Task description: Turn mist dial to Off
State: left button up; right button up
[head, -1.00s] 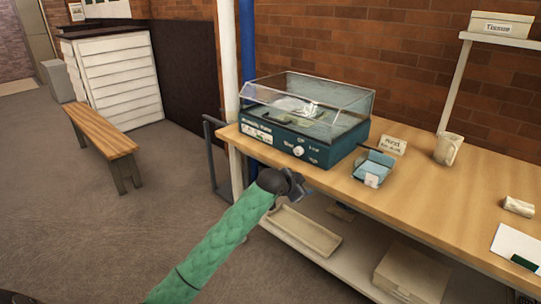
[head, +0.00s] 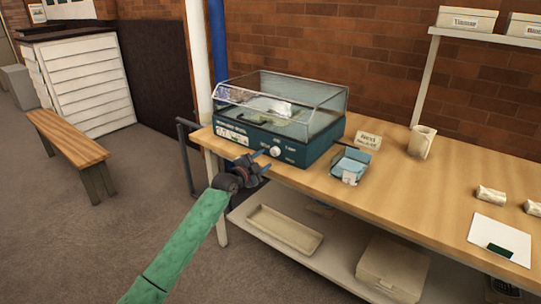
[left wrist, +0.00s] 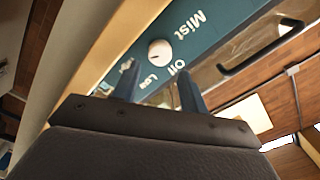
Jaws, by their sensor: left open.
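The mist dial is a white round knob (head: 275,151) on the front panel of a teal box (head: 230,134) with a clear lid, standing on the wooden table. In the left wrist view the dial (left wrist: 159,52) sits beyond and between my fingers, with the words Mist, Off and Low on the panel around it. Its pointer direction is too small to tell. My left gripper (head: 263,162) is open and empty, just in front of the panel below and left of the dial, apart from it. It also shows in the left wrist view (left wrist: 157,92). My right gripper is not in view.
A blue open box (head: 350,165) and a sign card (head: 367,141) stand right of the teal box. The lower shelf holds a tray (head: 285,230) and a box (head: 392,268). A bench (head: 67,139) stands at left on open floor.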

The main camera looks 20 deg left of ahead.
aim_at(274, 153)
pick_arm(q)
jog(key=shift+x, duration=2.65)
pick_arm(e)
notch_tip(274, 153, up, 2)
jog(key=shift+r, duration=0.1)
pick_arm(q)
jog(key=c, duration=0.7)
